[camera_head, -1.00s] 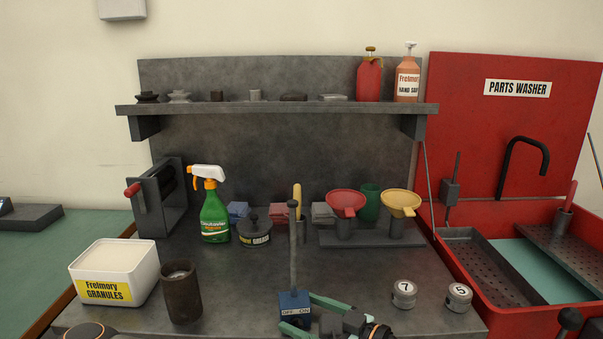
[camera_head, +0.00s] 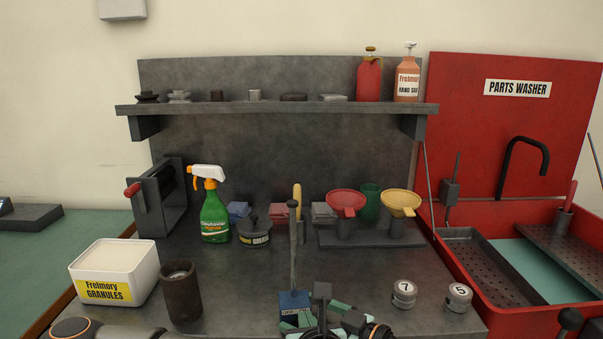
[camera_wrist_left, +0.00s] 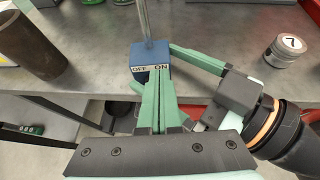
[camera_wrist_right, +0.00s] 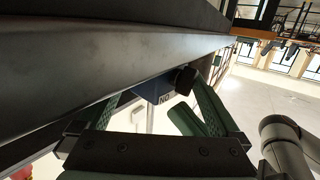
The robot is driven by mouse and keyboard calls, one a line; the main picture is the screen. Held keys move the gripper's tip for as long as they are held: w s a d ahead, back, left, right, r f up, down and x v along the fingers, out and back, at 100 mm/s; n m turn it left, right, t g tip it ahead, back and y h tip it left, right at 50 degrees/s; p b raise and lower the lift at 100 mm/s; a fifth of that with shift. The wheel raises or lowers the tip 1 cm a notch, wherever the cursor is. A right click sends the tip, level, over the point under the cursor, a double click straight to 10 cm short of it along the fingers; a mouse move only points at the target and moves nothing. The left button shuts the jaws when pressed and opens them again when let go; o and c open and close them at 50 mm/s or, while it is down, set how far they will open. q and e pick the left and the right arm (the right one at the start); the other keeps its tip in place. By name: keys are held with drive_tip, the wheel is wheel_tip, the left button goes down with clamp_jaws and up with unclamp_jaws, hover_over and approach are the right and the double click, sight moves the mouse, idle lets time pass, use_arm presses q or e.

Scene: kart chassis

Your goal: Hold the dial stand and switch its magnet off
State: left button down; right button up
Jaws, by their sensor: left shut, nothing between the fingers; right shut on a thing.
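The dial stand's blue base (camera_head: 292,297) stands upright at the bench's front edge, with its grey post (camera_head: 293,245) rising from it. Its OFF/ON label shows in the left wrist view (camera_wrist_left: 150,68). My right gripper (camera_wrist_right: 155,92) is shut on the base, its green fingers on either side. My left gripper (camera_wrist_left: 157,80) is shut and empty, its joined fingertips close in front of the base, just below the label. A dark knob-like part (camera_wrist_right: 183,80) shows beside the base in the right wrist view. I cannot tell its setting or whether my left fingers touch it.
A brown cup (camera_head: 181,292) and a white granules tub (camera_head: 115,272) stand at the left. A spray bottle (camera_head: 214,215) and funnels stand farther back. The bench (camera_head: 235,300) is clear between cup and base.

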use_arm(q)
drive_tip(key=shift+a+f, duration=0.2)
drive_tip(key=shift+f, duration=0.2)
use_arm(e)
drive_tip(key=shift+s+f, duration=0.2)
drive_tip(key=shift+f, duration=0.2)
use_arm(q)
drive_tip(key=shift+s+a, duration=0.1)
drive_tip(key=shift+a, duration=0.7)
use_arm(e)
drive_tip(key=shift+r, duration=0.1)
use_arm(q)
drive_tip(key=shift+s+a, duration=0.1)
drive_tip(key=shift+a, duration=0.05)
drive_tip(key=shift+a+f, duration=0.15)
drive_tip(key=shift+a, duration=0.05)
use_arm(e)
drive_tip(key=shift+a+r, duration=0.1)
drive_tip(key=shift+r, duration=0.05)
use_arm(q)
drive_tip(key=shift+r, duration=0.4)
drive_tip(key=s, duration=0.6)
drive_tip(key=shift+d+r, duration=0.2)
drive_tip(key=shift+d, duration=0.2)
use_arm(e)
drive_tip(key=shift+w+r, duration=0.15)
